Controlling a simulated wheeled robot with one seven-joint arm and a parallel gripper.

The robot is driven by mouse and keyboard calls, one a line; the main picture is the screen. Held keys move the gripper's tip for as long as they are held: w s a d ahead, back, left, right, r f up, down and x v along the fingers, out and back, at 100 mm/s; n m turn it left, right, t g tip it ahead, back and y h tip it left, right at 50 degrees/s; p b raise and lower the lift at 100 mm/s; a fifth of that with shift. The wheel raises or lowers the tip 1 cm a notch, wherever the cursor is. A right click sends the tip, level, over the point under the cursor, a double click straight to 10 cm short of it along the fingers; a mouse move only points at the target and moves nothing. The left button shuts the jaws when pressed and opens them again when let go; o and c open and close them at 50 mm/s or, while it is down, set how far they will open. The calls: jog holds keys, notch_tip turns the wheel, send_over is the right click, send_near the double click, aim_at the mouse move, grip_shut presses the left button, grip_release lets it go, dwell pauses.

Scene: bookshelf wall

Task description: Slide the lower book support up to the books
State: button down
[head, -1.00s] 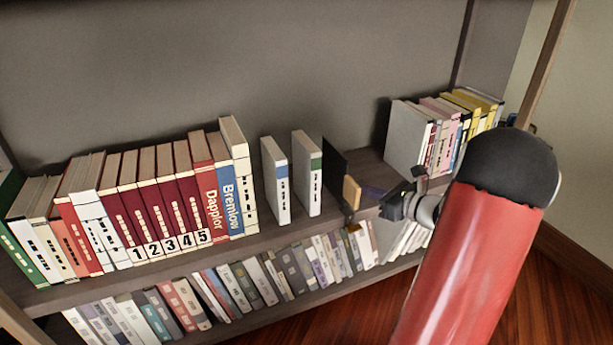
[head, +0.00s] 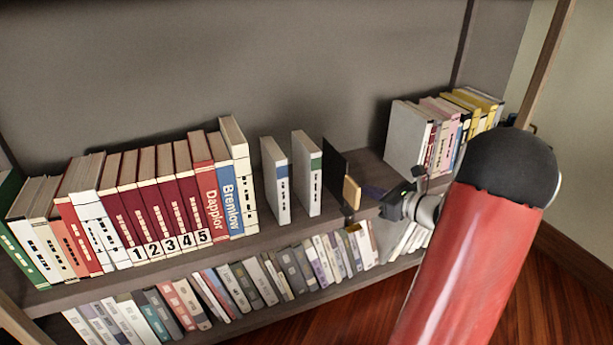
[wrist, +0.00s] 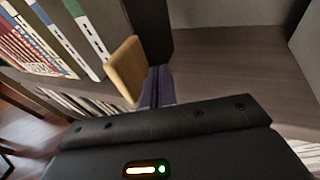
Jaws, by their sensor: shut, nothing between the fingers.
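The book support is a thin black upright plate (head: 333,172) with a tan wooden block (head: 351,193) on its right side. It stands on the shelf, right of two separate upright white books (head: 276,182) (head: 308,174). A gap lies between it and the nearer book. My gripper (head: 372,191) is just right of the support, its dark blue fingers shut and empty. In the wrist view the fingers (wrist: 157,86) are right beside the wooden block (wrist: 127,69), below the black plate (wrist: 150,32). I cannot tell whether they touch the block.
A long row of books (head: 150,205) fills the shelf's left part. Another group (head: 445,130) stands at the right, behind my arm. A lower shelf (head: 265,318) holds more books. Bare shelf (wrist: 230,75) lies right of the support in the wrist view.

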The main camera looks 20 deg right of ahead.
aim_at(348, 198)
dwell(0.4)
jog(key=shift+a+b, duration=0.65)
jog(key=shift+a, duration=2.9)
jog(key=a+b, duration=0.1)
jog(key=a, duration=0.6)
jog(key=shift+b, duration=0.3)
jog(key=shift+a+b, duration=0.8)
jog(key=shift+a, duration=2)
jog(key=shift+d+p, duration=0.3)
jog(key=shift+d, duration=1.8)
